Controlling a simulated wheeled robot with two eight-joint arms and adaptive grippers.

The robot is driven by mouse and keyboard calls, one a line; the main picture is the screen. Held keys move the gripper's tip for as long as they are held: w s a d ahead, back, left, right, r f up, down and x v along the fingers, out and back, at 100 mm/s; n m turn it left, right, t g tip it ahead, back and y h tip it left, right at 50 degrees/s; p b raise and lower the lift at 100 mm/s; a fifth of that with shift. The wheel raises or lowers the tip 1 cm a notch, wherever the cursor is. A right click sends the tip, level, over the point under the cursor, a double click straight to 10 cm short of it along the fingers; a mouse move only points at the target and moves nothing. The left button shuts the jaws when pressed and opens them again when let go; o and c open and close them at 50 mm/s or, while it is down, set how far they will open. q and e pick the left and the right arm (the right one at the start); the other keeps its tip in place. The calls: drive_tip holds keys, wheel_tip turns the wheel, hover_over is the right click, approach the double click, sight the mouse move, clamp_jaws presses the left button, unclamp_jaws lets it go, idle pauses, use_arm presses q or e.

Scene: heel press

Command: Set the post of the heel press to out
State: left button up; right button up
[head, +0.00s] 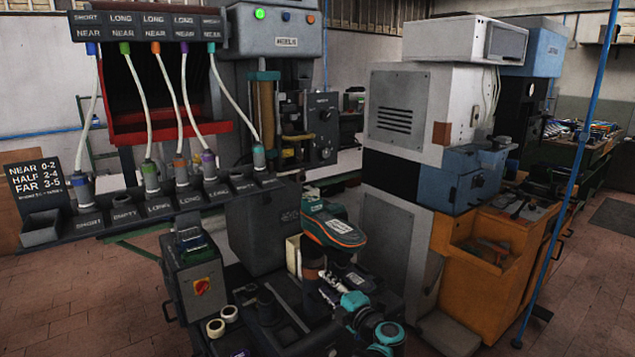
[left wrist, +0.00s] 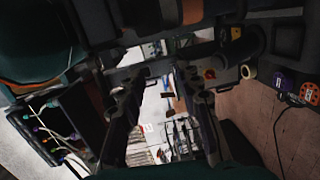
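The heel press (head: 286,42) stands at the back centre in the head view, with a grey "HEELS" head and green, blue and orange lamps. Below the head is a brown upright column (head: 266,105) with a teal top; I cannot tell whether it is the post or which setting it has. A dark panel with knobs (head: 323,125) is beside it. My left gripper (left wrist: 160,78) shows in the left wrist view with its two fingers apart and nothing between them. In the head view, teal and dark arm parts are at the lower centre, below the press. I cannot make out a right gripper.
A rack with labelled hoses (head: 150,25) and a shelf of sockets (head: 150,207) stand left of the press. A control box with a red knob (head: 201,286) is below. A white and grey machine (head: 410,110) and an orange cabinet (head: 485,265) stand right. A blue pole (head: 575,175) rises at far right.

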use_arm(q)
drive_tip(key=s+a+r+m+t+h, duration=0.25)
drive_tip(key=r+m+h, duration=0.25)
drive_tip(key=r+m, duration=0.3)
drive_tip(key=s+a+r+m+t+h, duration=0.1)
drive_tip(key=s+r+m+t+h, duration=0.3)
drive_tip(key=r, duration=0.6)
drive_tip(key=s+a+f+m+g, duration=0.4)
drive_tip(key=s+f, duration=0.4)
drive_tip(key=s, duration=0.2)
drive_tip(key=s+a+f+m+g, duration=0.4)
drive_tip(key=s+a+f, duration=0.3)
drive_tip(key=s+f, duration=0.2)
drive_tip(key=s+a+f+m+g, duration=0.3)
drive_tip(key=s+a+f+g, duration=0.3)
drive_tip(key=s, duration=0.5)
wheel_tip(320, 180, down, 3)
drive_tip(key=shift+s+r+m+y, duration=0.15)
drive_tip(key=shift+s+m+y, duration=0.15)
drive_tip(key=shift+m, duration=0.1)
